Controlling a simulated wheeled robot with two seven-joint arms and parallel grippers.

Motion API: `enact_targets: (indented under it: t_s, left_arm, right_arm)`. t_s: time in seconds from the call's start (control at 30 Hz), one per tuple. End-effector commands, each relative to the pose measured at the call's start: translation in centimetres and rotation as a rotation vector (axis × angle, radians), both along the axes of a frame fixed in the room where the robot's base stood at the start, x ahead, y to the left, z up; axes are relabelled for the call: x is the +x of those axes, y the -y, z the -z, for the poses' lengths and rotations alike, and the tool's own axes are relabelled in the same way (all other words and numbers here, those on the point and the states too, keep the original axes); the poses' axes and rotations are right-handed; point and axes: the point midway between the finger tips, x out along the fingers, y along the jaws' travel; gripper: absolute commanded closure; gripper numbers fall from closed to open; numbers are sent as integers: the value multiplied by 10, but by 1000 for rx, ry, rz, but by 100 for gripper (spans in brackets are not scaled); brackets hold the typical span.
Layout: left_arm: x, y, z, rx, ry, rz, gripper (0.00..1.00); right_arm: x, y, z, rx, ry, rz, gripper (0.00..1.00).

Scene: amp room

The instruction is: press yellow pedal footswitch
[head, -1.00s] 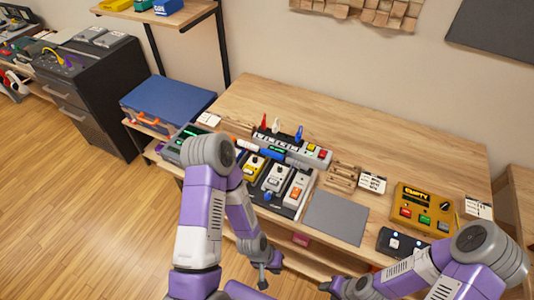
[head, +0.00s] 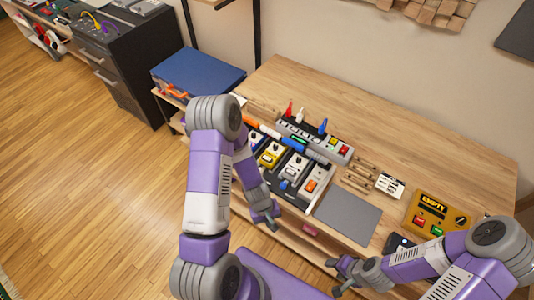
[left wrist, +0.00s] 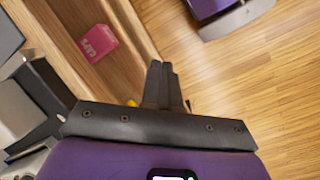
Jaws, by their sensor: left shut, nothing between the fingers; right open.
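The yellow pedal (head: 271,154) sits on the dark pedal board (head: 309,205) at the bench's front edge, beside grey and white pedals. My left arm stands just left of the board. My left gripper (head: 268,220) is shut and empty, in front of the bench edge and nearer me than the yellow pedal, apart from it. Its closed fingers also show in the left wrist view (left wrist: 164,82), pointing past the bench shelves. My right gripper (head: 337,276) is open and empty in front of the bench, right of the left one.
Behind the pedals is a grey unit (head: 318,140) with coloured plugs. A grey mat (head: 347,217) and a yellow box marked EMPTY (head: 432,213) lie to the right. A pink box (left wrist: 98,43) is on a shelf below. Open wooden floor (head: 90,170) lies left.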

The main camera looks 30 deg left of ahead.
Motion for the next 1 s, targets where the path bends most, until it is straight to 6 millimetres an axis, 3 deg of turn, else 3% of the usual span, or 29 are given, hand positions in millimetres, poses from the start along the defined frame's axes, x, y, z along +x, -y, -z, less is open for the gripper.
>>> enact_targets:
  t_s: [0.03, 0.17, 0.3, 0.5, 0.7, 1.0]
  left_arm:
    - [13, -11, -21, -12, -13, -110, 100]
    - [49, -33, -61, -99, -19, -403, 100]
    - [102, -62, -113, -234, 62, -699, 100]
    - [162, -106, -174, -393, 227, -968, 100]
    - [183, -127, -199, -454, 307, -1057, 100]
    - [184, -129, -200, -459, 313, -1064, 100]
  right_arm:
    - [0, 0, -16, 0, 0, 0, 48]
    - [0, 0, -36, 0, 0, 0, 48]
    - [0, 0, -56, 0, 0, 0, 48]
    - [0, 0, -72, 0, 0, 0, 48]
    - [0, 0, -76, 0, 0, 0, 48]
    - [0, 0, -75, 0, 0, 0, 48]
